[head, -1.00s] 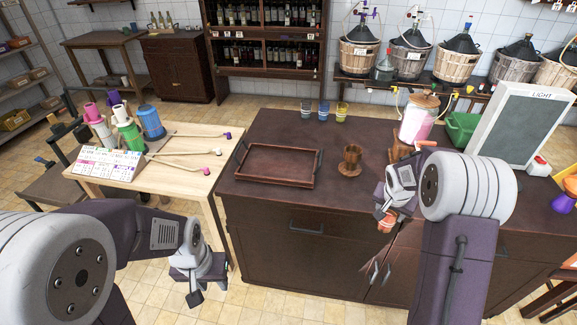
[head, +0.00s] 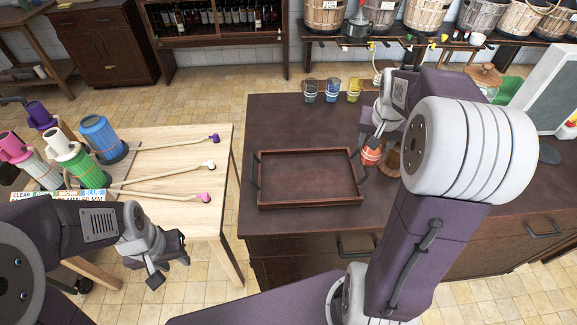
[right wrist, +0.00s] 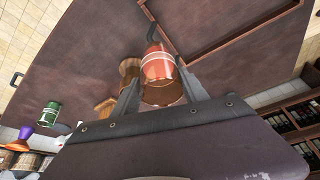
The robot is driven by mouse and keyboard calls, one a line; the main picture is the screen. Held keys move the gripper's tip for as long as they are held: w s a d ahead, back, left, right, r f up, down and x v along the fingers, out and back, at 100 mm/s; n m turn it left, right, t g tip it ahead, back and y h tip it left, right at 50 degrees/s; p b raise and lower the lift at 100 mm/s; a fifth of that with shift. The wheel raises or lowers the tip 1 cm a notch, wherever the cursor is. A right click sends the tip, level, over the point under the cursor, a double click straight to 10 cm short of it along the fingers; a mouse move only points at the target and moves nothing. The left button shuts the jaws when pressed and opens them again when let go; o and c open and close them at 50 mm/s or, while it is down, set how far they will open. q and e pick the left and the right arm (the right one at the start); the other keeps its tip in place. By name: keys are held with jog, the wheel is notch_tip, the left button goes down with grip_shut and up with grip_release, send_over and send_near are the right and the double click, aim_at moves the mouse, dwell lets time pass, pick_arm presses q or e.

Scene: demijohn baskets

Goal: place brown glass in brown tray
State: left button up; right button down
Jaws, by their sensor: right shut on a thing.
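The brown tray (head: 305,178) lies empty on the dark counter, with a dark handle at each end. My right gripper (head: 369,140) is shut on a reddish-brown glass with white bands (head: 370,156), near the tray's right end. In the right wrist view the glass (right wrist: 158,66) sits between the two fingers, with the tray's edge beyond it. I cannot tell its exact height above the counter. My left gripper (head: 168,266) is open and empty, in front of the light wooden table.
The light table (head: 170,170) at left holds coloured canisters and long tubes. The counter behind the tray is clear.

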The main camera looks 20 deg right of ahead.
jog(key=w+a+f, duration=0.2)
jog(key=a+f, duration=0.1)
jog(key=w+a+f, duration=0.2)
jog(key=a+f, duration=0.1)
jog(key=f, duration=0.1)
jog(key=w+a+f+b, duration=0.1)
jog(key=w+a+f, duration=0.1)
jog(key=a+f, duration=0.1)
jog(key=shift+w+a+f, duration=0.2)
jog(key=shift+a+f, duration=0.1)
jog(key=shift+f, duration=0.2)
jog(key=shift+f, duration=0.2)
jog(key=c, duration=0.6)
grip_release()
